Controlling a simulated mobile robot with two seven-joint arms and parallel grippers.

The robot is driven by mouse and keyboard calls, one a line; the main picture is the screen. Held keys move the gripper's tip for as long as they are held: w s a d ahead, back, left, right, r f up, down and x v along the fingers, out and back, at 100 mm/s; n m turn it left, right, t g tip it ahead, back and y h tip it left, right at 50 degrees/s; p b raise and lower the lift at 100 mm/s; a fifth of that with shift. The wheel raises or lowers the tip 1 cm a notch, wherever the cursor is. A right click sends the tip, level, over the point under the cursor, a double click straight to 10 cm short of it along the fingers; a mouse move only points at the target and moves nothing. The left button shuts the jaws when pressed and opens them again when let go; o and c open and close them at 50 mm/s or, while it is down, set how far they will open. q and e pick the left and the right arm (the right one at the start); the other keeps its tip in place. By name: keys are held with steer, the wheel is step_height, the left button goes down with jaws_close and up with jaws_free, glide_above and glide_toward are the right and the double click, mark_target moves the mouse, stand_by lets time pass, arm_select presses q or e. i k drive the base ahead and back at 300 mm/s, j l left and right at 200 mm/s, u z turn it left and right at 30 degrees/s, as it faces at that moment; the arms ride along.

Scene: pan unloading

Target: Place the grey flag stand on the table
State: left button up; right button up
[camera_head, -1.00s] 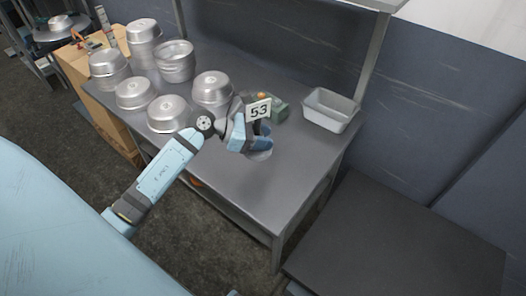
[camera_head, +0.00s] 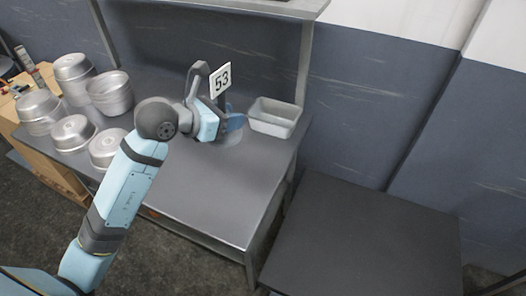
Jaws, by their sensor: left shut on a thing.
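The grey flag stand (camera_head: 220,79) shows a white sign with the number 53. My left gripper (camera_head: 231,123) is shut on the stand below the sign, and its fingers hide much of the post. A round pale base shows partly below the fingers, over the back part of the grey metal table (camera_head: 215,190). I cannot tell whether the base touches the table top. My right gripper is not in view.
Several metal pans (camera_head: 74,132) stand at the table's left end. A grey rectangular tray (camera_head: 273,117) sits close to the right of the gripper. The table's front middle is clear. A dark, bare table (camera_head: 365,235) stands at the right.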

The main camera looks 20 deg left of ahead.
mark_target(362, 251)
steer(key=l+z, duration=0.3)
steer(key=l, duration=0.7)
steer(key=l+z, duration=0.3)
steer(key=l, duration=0.7)
